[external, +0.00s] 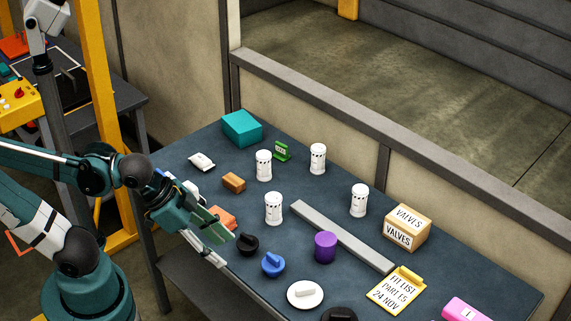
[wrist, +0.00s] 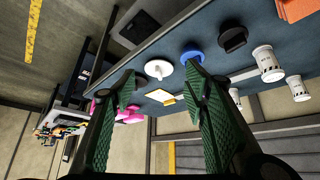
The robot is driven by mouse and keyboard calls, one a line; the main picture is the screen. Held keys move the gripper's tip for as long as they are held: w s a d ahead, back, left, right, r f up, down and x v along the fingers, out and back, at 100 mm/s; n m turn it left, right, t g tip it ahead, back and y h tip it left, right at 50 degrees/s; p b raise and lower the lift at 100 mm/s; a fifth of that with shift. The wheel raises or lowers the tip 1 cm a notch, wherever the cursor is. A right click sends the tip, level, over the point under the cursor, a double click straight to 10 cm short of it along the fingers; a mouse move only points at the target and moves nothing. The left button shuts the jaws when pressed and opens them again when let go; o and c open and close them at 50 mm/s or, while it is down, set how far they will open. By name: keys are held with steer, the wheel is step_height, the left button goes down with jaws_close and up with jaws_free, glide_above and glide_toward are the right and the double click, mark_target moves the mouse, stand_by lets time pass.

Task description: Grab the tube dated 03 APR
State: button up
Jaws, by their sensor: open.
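Several white tubes with dark marks stand upright on the dark table. In the external view one is at the back left (external: 264,165), one at the back (external: 318,158), one at the right (external: 358,200) and one nearer my gripper (external: 273,208). Their dates are too small to read, so I cannot tell which is 03 APR. Two tubes also show at the right of the wrist view (wrist: 268,63) (wrist: 298,88). My gripper (external: 228,248) is open and empty over the table's front left edge, apart from the tubes.
A grey bar (external: 342,236) lies across the table. Black (external: 246,244), blue (external: 273,264) and white (external: 305,294) knobs lie near the front edge. A purple cylinder (external: 325,246), valves box (external: 408,227), yellow clipboard (external: 397,289), teal box (external: 242,128) and orange block (external: 223,217) stand around.

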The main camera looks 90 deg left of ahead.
steer(key=w+a+r+n+g+p, duration=0.1)
steer(key=w+a+r+n+p, duration=0.15)
steer(key=w+a, duration=0.35)
steer(key=w+a+r+n+g+y+p, duration=0.1)
steer(key=w+a+r+n+p, duration=0.15)
steer(key=w+a, duration=0.35)
steer(key=w+a+r+n+g+p, duration=0.1)
steer(key=w+a+r+n, duration=0.25)
steer(key=w+a, duration=0.25)
steer(key=n+g+h+p, duration=0.1)
steer(key=n+g+p, duration=0.3)
steer(key=n+p, duration=0.65)
glide_toward(319, 147)
steer(key=shift+n, duration=0.9)
steer(key=f+b, duration=0.1)
steer(key=f, duration=0.5)
steer(key=shift+d+f+b, duration=0.2)
steer(key=shift+f+b, duration=0.05)
steer(key=shift+b, duration=0.1)
steer(key=shift+s+a+f, duration=0.1)
steer(key=shift+a+f, duration=0.2)
steer(key=shift+f, duration=1.3)
